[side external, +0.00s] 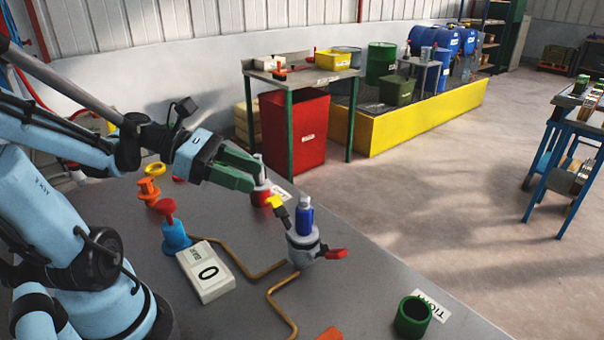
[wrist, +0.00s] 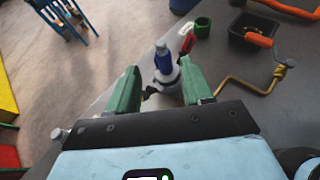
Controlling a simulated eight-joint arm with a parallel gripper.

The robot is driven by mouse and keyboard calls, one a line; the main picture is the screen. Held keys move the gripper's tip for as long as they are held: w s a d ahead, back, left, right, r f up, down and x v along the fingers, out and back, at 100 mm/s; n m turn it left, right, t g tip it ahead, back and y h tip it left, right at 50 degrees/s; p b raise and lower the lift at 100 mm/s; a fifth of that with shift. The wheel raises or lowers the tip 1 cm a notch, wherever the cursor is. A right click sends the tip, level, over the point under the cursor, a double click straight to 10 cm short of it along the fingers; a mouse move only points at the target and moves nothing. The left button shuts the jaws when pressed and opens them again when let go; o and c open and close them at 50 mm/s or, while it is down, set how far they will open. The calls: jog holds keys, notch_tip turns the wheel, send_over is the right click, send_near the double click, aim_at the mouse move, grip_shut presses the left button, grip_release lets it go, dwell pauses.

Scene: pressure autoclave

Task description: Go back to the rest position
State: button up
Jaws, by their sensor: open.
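A grey vessel (side external: 303,248) with a blue bottle-shaped top (side external: 304,217) stands upright on the table, right of and below my gripper. The blue top (wrist: 163,62) shows beyond the fingertips in the wrist view. The vessel's lower part is partly hidden there.
A white box marked 0 (side external: 205,272), a blue fitting with a red knob (side external: 174,235), an orange part (side external: 149,190) and brown pipes (side external: 235,258) are on the table. A red-based bottle (side external: 261,193) is close behind my fingers. A green cup (side external: 412,317) stands near the table's right edge.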

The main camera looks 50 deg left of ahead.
aim_at(304, 197)
jog(key=x, duration=1.1)
jog(key=shift+d, duration=0.1)
jog(key=shift+w+d+f, duration=0.1)
jog(key=shift+w+f, duration=0.15)
jog(key=shift+f, duration=0.15)
